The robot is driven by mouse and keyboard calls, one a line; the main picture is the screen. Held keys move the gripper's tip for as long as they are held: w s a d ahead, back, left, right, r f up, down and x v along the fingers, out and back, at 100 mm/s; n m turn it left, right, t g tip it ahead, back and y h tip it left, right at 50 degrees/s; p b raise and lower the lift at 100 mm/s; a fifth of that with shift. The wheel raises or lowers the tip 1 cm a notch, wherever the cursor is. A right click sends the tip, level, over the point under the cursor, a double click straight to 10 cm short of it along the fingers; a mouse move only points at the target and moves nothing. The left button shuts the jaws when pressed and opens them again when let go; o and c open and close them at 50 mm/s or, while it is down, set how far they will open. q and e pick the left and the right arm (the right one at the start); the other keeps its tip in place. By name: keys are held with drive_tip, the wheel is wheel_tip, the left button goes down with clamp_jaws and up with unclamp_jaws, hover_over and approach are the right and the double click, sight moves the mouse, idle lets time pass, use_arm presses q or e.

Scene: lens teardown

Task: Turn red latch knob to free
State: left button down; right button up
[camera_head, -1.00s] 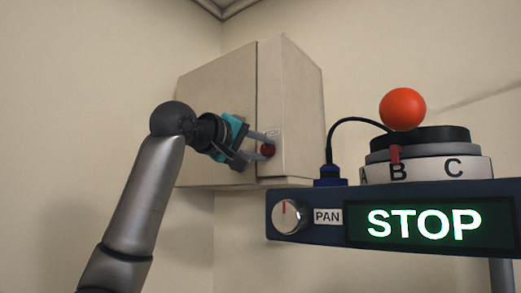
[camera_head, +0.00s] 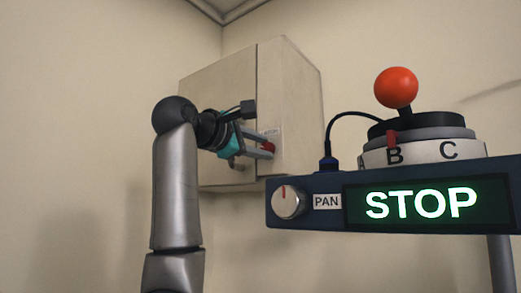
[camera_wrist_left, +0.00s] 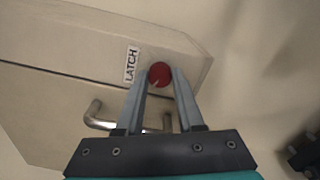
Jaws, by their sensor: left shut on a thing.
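The red latch knob (camera_head: 268,148) sits on the front of a beige wall cabinet (camera_head: 220,110), low and right of the door seam. My left gripper (camera_head: 265,148) is shut on the knob, with one finger on each side of it. In the left wrist view the red knob (camera_wrist_left: 159,74) shows between the two fingertips (camera_wrist_left: 160,76), with a pale mark on its face. A label reading LATCH (camera_wrist_left: 131,64) is beside it. My right gripper is not in view.
A metal door handle (camera_wrist_left: 95,115) is next to the fingers in the left wrist view. A dark blue console (camera_head: 333,215) with a PAN dial (camera_head: 288,202), a lit STOP display (camera_head: 422,204) and a red ball-topped stick (camera_head: 396,88) stands at the right foreground.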

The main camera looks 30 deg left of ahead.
use_arm(q)
drive_tip(key=n, duration=0.4)
drive_tip(key=shift+n+b, duration=0.4)
idle(0.4)
drive_tip(key=c, duration=0.5)
unclamp_jaws()
drive_tip(key=shift+s+a+b, duration=0.2)
drive_tip(key=shift+s+b, duration=1.15)
drive_tip(key=shift+s, duration=1.2)
drive_tip(key=shift+s+a+b, duration=0.25)
drive_tip(key=shift+s+b, duration=1.15)
drive_tip(key=shift+s, duration=1.1)
drive_tip(key=shift+s+a+b, duration=0.2)
drive_tip(key=shift+s+b, duration=1.15)
drive_tip(key=shift+s, duration=1.2)
